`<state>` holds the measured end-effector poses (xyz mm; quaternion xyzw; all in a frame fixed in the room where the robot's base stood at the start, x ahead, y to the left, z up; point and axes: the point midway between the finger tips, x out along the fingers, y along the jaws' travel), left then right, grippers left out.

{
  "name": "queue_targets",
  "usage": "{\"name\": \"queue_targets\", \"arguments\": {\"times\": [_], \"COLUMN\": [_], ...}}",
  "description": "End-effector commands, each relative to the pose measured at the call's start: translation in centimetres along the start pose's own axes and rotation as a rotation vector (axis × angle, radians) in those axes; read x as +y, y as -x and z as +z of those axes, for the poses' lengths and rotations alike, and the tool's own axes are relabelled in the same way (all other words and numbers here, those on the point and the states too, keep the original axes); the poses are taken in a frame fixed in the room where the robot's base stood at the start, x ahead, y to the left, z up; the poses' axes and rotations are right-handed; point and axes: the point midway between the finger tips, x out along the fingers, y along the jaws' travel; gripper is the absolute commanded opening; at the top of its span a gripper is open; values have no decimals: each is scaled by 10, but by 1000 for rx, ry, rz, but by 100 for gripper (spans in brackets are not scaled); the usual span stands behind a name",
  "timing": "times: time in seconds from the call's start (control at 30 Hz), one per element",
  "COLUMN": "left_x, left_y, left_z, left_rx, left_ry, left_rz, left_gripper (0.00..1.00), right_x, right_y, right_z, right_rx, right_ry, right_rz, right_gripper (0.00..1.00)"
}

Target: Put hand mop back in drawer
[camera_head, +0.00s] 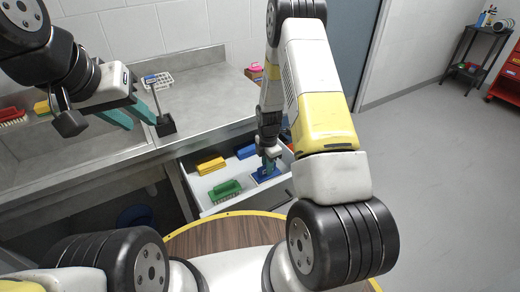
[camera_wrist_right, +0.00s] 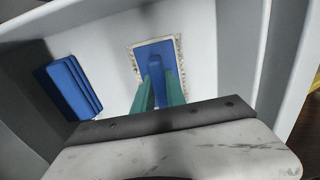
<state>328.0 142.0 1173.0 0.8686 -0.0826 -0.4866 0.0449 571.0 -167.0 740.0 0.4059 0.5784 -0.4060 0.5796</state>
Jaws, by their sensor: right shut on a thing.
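The hand mop, a blue pad with a pale fringe and a blue handle, shows in the right wrist view (camera_wrist_right: 172,48) and inside the drawer in the head view (camera_head: 266,176). My right gripper (camera_head: 268,157) reaches down into the drawer, its teal fingers (camera_wrist_right: 162,88) shut on the mop's handle. The mop lies flat at or very near the drawer floor; exact contact cannot be told. The white drawer (camera_head: 203,186) is pulled open below the counter. My left gripper (camera_head: 130,116) is open and empty above the counter's front edge.
The drawer also holds a yellow brush (camera_head: 210,165), a green brush (camera_head: 225,191) and a blue item (camera_head: 246,151), which also shows in the wrist view (camera_wrist_right: 74,87). A white rack (camera_head: 158,80) sits on the counter.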

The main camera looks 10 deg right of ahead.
Motion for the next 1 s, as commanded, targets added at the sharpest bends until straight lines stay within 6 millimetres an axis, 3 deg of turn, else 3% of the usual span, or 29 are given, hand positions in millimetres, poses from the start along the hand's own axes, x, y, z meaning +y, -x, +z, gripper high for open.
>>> {"name": "queue_targets", "arguments": {"times": [0.17, 0.2, 0.3, 0.7, 0.87, 1.0], "left_x": [0, 0, 0, 0, 0, 0], "left_y": [0, 0, 0, 0, 0, 0], "left_z": [0, 0, 0, 0, 0, 0], "left_rx": [0, 0, 0, 0, 0, 0], "left_ry": [0, 0, 0, 0, 0, 0], "left_rz": [0, 0, 0, 0, 0, 0], "left_gripper": [33, 33, 33, 33, 33, 33], "right_x": [0, 0, 0, 0, 1, 1], "right_y": [-2, -3, -3, 3, 28, 59], "right_z": [0, 0, 0, 0, 0, 0], "right_rx": [1, 0, 0, 0, 0, -1], "right_ry": [1, 1, 1, 0, 1, 0], "right_rz": [-1, -1, -1, 0, 3, 4], "right_gripper": [0, 18, 38, 38, 38, 38]}}
